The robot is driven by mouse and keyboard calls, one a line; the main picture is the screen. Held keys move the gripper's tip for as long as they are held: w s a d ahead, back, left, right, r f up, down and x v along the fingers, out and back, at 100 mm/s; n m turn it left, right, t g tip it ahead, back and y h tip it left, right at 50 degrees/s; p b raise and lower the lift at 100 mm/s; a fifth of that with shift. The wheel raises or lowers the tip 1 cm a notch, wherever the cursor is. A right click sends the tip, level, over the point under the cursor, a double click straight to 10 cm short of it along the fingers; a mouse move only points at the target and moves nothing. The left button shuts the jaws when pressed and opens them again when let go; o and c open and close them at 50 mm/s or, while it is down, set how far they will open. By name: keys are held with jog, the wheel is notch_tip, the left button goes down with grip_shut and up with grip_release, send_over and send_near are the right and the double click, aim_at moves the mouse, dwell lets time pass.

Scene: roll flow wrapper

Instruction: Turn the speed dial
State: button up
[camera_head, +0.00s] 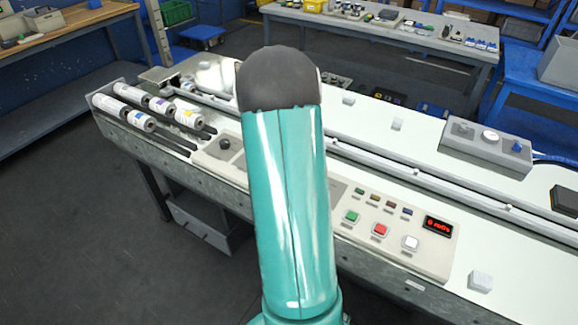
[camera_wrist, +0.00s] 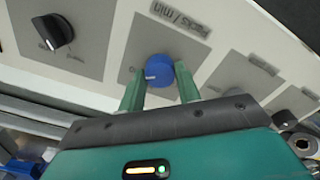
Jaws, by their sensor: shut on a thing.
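The blue round dial (camera_wrist: 160,66) sits on a grey panel square labelled "Packs / min" in the wrist view. Its white mark points left, towards a "0" on the panel. My gripper (camera_wrist: 157,76) has its two green fingers on either side of the dial and is shut on it. In the head view my teal arm hides the dial and the gripper. The control panel (camera_head: 438,258) shows to the right of the arm, with a red-lit display (camera_head: 438,226) whose first figure reads 0.
A black knob (camera_wrist: 53,32) lies left of the dial. Green (camera_head: 351,217), red (camera_head: 380,230) and white (camera_head: 410,243) push buttons stand on the panel. Rolls (camera_head: 132,110) lie at the machine's left end. A grey box with buttons (camera_head: 487,145) stands at the right.

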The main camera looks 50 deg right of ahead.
jog(key=o, duration=1)
jog(key=shift+r, duration=0.1)
notch_tip(320, 180, up, 14)
jog(key=shift+f, duration=0.15)
